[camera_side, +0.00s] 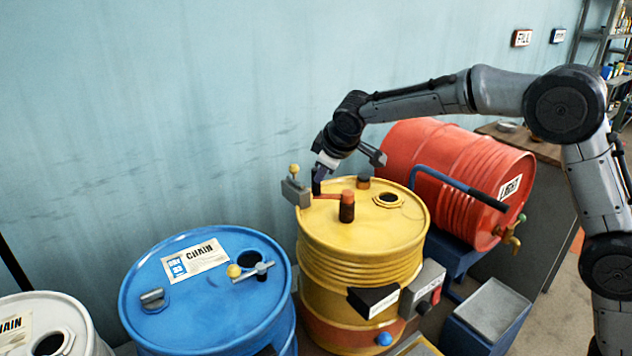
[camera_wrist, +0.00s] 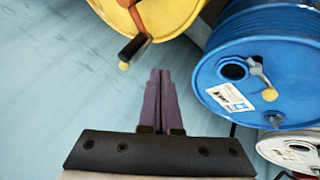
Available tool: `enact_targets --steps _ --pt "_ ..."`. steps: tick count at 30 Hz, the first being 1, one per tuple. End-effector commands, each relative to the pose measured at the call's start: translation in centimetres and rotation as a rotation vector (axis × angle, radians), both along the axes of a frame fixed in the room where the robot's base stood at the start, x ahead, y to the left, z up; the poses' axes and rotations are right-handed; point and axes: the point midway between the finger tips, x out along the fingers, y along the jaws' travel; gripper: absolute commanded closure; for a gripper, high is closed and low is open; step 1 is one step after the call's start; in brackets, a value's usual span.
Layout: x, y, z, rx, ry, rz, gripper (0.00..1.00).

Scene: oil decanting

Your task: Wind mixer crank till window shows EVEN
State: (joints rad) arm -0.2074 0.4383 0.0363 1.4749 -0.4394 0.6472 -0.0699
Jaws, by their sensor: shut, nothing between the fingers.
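The yellow drum (camera_side: 350,240) stands upright in the middle of the side view. On its lid, the mixer crank's red arm (camera_side: 328,196) runs left from an orange-topped dark post (camera_side: 347,208). A black upright handle (camera_side: 316,184) is at the arm's outer end. In the wrist view the black handle (camera_wrist: 134,47) is left of my fingertips. My gripper (camera_side: 323,170) is shut and empty, close beside the handle with a gap in the wrist view (camera_wrist: 160,75). The dark box (camera_side: 374,302) on the drum's front may hold the window; its text is unreadable.
A grey block with a yellow ball (camera_side: 295,190) is at the lid's left edge. A blue drum (camera_side: 200,300) stands left, with a white drum (camera_side: 45,310) beyond it. A red drum (camera_side: 450,170) lies at right. A grey control box (camera_side: 424,288) has a red button.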

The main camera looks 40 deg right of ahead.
Motion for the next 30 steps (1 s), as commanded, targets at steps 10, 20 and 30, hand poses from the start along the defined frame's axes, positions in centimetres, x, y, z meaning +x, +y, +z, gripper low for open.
enact_targets --steps 10,20,30 --pt "2.4 -0.4 -3.1 0.003 -0.004 -0.001 1.0" --pt "6.2 -1.5 -7.8 0.004 -0.007 -0.001 1.0" --pt "8.2 -4.2 -7.6 0.004 -0.006 -0.001 1.0"
